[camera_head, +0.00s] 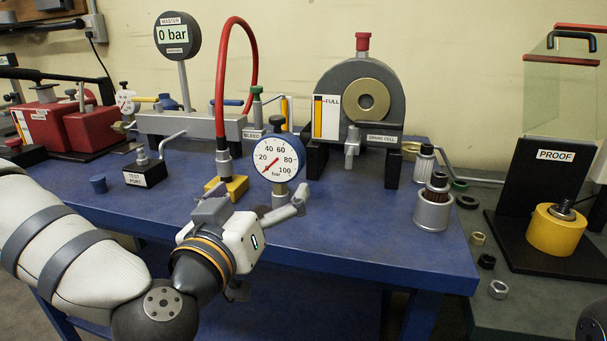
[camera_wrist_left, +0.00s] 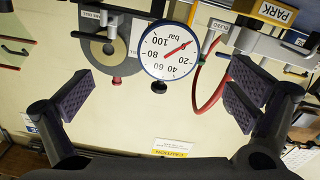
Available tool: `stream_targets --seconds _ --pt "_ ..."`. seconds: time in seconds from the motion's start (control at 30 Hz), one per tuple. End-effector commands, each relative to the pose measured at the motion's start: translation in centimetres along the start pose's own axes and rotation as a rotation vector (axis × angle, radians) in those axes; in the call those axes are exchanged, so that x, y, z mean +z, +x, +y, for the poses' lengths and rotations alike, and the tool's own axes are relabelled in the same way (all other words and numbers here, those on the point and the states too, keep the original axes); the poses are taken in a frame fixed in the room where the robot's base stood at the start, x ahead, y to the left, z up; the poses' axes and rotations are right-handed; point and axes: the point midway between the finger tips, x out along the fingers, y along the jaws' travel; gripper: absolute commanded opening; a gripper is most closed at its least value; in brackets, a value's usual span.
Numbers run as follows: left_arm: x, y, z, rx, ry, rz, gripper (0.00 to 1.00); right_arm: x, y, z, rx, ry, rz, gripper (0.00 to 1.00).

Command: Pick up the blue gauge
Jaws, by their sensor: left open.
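The blue gauge (camera_head: 279,157) has a round white dial, a blue rim and a red needle. It stands upright on a short stem near the front of the blue bench (camera_head: 390,240). My left gripper (camera_head: 252,208) is open just in front of and below the dial, its fingers spread to either side. In the left wrist view the gauge (camera_wrist_left: 170,50) appears upside down, between and beyond the two open fingers (camera_wrist_left: 172,93); I see no contact. The gripper hides the foot of the stem.
A red hose (camera_head: 221,85) runs down to a yellow block (camera_head: 237,187) left of the gauge. A black test port (camera_head: 146,173) lies further left. A metal cylinder (camera_head: 433,212) is to the right, with clear bench between.

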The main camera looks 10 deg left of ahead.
Motion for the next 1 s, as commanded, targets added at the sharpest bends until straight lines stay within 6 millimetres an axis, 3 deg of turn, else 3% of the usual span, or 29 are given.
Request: stream_targets --seconds 0.13,0.23,0.63,0.93,1.0 --pt "1.6 2.4 -0.6 -0.009 -0.005 -0.012 1.00 1.9 3.8 0.1 0.004 -0.002 -0.098 0.51" --pt "0.6 4.7 -0.4 -0.007 -0.001 -0.004 1.00 1.8 3.4 0.1 0.004 -0.003 -0.089 0.51" --pt "-0.1 11.0 -1.0 -0.002 0.000 -0.004 1.00 1.9 3.8 0.1 0.005 -0.003 -0.098 0.51" --pt "-0.3 11.9 -0.9 0.000 0.000 -0.002 1.00 2.0 3.9 0.1 0.005 -0.003 -0.098 0.51" --pt "-0.3 11.9 -0.9 0.000 0.000 -0.002 0.84 2.0 3.9 0.1 0.005 -0.003 -0.098 0.51"
